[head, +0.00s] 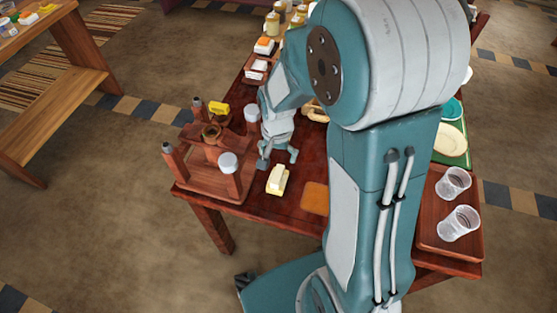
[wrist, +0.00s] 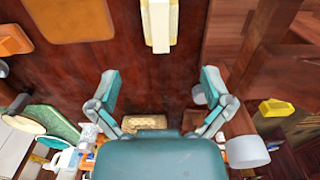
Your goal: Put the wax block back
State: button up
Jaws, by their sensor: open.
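A pale yellow block with a whitish strip along it (head: 277,180), which looks like the wax block, lies on the dark red table (head: 255,205) near its front edge. It also shows at the top of the wrist view (wrist: 160,22), cut by the frame edge. My gripper (head: 278,161) is open and empty just behind the block, apart from it. In the wrist view its fingers (wrist: 160,78) are spread wide with bare table between them. A flat orange square (head: 315,198) lies on the table right of the block, partly hidden by my arm.
A wooden stand with posts and white-capped knobs (head: 205,180) is at the table's left end. A brighter yellow block (head: 219,109) is at its back. Jars and small trays fill the back.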

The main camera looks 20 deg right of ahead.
jog(key=s+r+n+t, duration=0.2)
jog(key=s+r+n, duration=0.1)
jog(key=s+r, duration=0.4)
jog(key=s+r+n+t, duration=0.3)
jog(key=s+r, duration=0.4)
jog(key=r, duration=0.7)
jog(key=shift+r+n+t, duration=0.25)
jog(key=shift+n+t, duration=0.05)
jog(key=shift+n, duration=0.3)
